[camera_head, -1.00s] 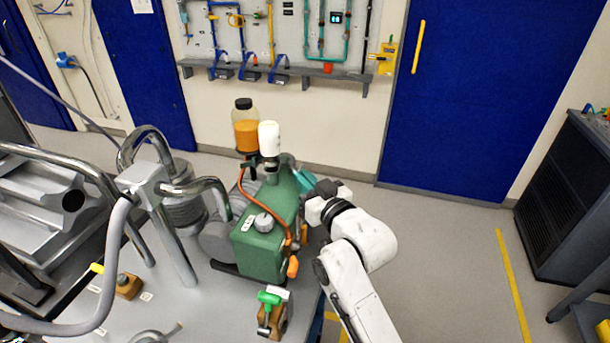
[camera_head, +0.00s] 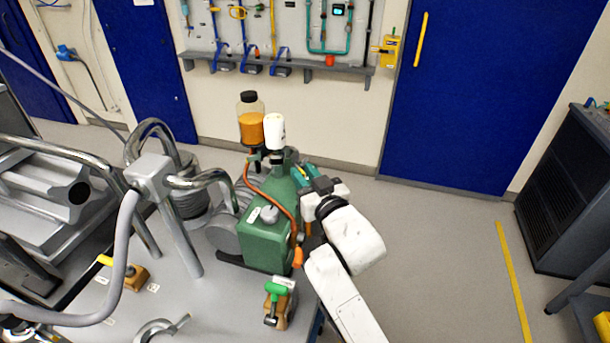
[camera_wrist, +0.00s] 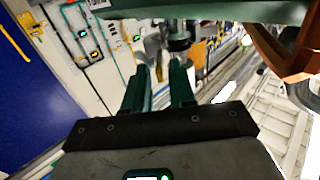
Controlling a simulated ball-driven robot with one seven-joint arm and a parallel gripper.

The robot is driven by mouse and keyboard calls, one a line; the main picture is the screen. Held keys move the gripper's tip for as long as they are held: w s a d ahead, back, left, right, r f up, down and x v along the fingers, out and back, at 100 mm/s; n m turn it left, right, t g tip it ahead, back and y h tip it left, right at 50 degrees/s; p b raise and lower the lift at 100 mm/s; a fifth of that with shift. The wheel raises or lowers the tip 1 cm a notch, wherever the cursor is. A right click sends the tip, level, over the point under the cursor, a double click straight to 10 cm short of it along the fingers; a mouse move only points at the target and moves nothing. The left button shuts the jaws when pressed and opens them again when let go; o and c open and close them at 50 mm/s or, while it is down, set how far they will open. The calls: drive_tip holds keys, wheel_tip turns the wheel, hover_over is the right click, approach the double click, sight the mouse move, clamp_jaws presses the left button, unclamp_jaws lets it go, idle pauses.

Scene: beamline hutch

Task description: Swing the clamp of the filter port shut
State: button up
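The green pump (camera_head: 268,243) stands on the bench. A white filter cylinder (camera_head: 274,131) rises upright at its far end, over a dark fitting that also seems to show in the wrist view (camera_wrist: 178,43). The clamp of the filter port is too small to make out clearly. My gripper (camera_head: 299,172) is just right of and below the white cylinder, over the pump's far end.
An orange hose (camera_head: 280,203) crosses the pump. Metal pipes (camera_head: 178,225) stand left.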

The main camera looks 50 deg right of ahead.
drive_tip(key=shift+o, duration=0.6)
drive_tip(key=shift+a, duration=0.1)
drive_tip(key=b+v, duration=0.2)
drive_tip(key=v, duration=0.8)
drive_tip(key=shift+s+a, duration=0.15)
drive_tip(key=shift+s, duration=0.2)
